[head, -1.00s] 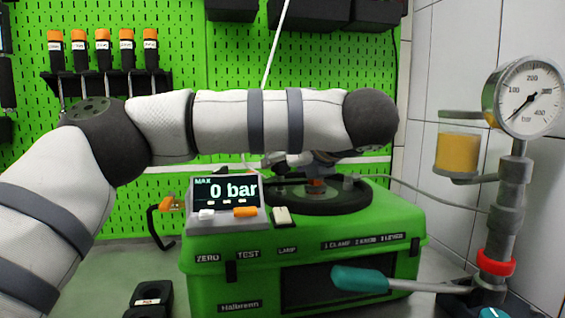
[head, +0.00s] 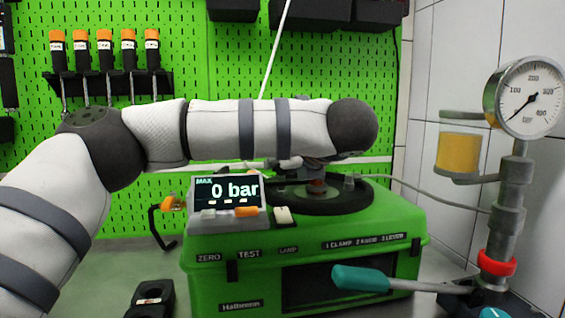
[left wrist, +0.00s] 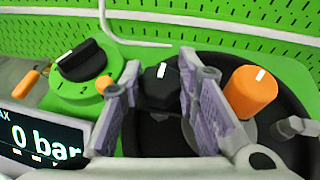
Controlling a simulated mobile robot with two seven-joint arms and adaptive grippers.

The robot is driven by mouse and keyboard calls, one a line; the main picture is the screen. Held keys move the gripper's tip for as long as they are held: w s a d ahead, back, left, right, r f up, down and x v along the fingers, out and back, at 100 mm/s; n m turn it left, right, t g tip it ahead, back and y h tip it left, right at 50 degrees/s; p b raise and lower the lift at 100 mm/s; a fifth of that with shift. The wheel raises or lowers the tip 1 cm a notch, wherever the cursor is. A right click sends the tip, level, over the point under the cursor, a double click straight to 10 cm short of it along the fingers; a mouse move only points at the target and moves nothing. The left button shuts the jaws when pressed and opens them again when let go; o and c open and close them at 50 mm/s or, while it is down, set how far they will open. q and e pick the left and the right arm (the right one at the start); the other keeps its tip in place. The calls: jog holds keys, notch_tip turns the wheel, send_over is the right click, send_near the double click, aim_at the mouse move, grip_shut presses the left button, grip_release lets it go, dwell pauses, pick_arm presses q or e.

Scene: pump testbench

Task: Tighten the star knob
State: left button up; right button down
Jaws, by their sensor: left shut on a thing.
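The star knob (left wrist: 161,88) is a dark, lobed knob with a white mark on top, seen in the left wrist view. My left gripper (left wrist: 159,76) is around it, one finger on each side, shut on it. The knob stands on the dark round plate on top of the green test bench (head: 215,268). In the head view my own left arm hides most of the gripper and the knob. My right gripper is not in view.
An orange knob (left wrist: 250,92) stands close to the right finger. A black selector (left wrist: 82,60) on a green disc is to the left. The display (head: 228,191) reads 0 bar. A teal-handled lever (head: 361,279) and a gauge (head: 530,97) are at the right.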

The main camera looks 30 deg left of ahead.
pick_arm(q)
jog(key=shift+m+t, duration=0.3)
jog(key=m+t+h, duration=0.1)
jog(key=m+h, duration=0.1)
jog(key=h, duration=0.1)
jog(key=m+t+h, duration=0.2)
jog(key=m+h, duration=0.1)
jog(key=shift+s+a+m, duration=0.1)
jog(key=shift+a+m, duration=0.1)
jog(key=shift+m, duration=0.1)
jog(key=m+t+h, duration=0.1)
jog(key=m+h, duration=0.4)
jog(key=h, duration=0.1)
jog(key=shift+m+h, duration=0.4)
jog(key=o, duration=1.2)
